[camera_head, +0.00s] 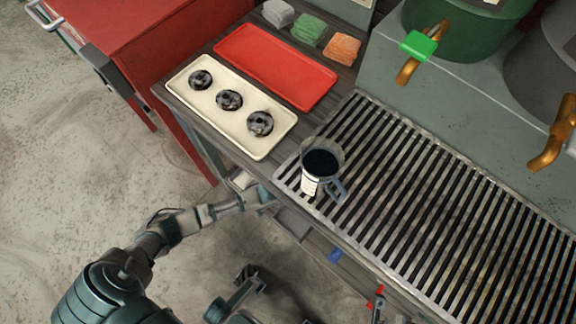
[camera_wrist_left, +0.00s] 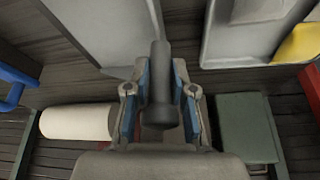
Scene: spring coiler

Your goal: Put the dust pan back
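My left arm reaches in from the left, and its gripper (camera_head: 262,194) is at the table's front edge, partly hidden under it. In the left wrist view the left gripper (camera_wrist_left: 160,112) has its fingers on both sides of a dark round handle (camera_wrist_left: 160,75), apparently closed on it. The handle seems to belong to the dust pan, a grey flat panel (camera_wrist_left: 105,28) beyond it; their joint is not clear. In the head view, a grey panel (camera_head: 293,222) shows below the table edge. My right gripper (camera_head: 250,277) is low at the bottom, looks open and holds nothing visible.
On the table stand a metal cup (camera_head: 318,168), a cream tray (camera_head: 205,107) with doughnuts, a red tray (camera_head: 275,65) and a grate (camera_head: 440,200). A white cylinder (camera_wrist_left: 75,122), a green block (camera_wrist_left: 247,130) and a grey tray (camera_wrist_left: 245,35) lie around the left gripper.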

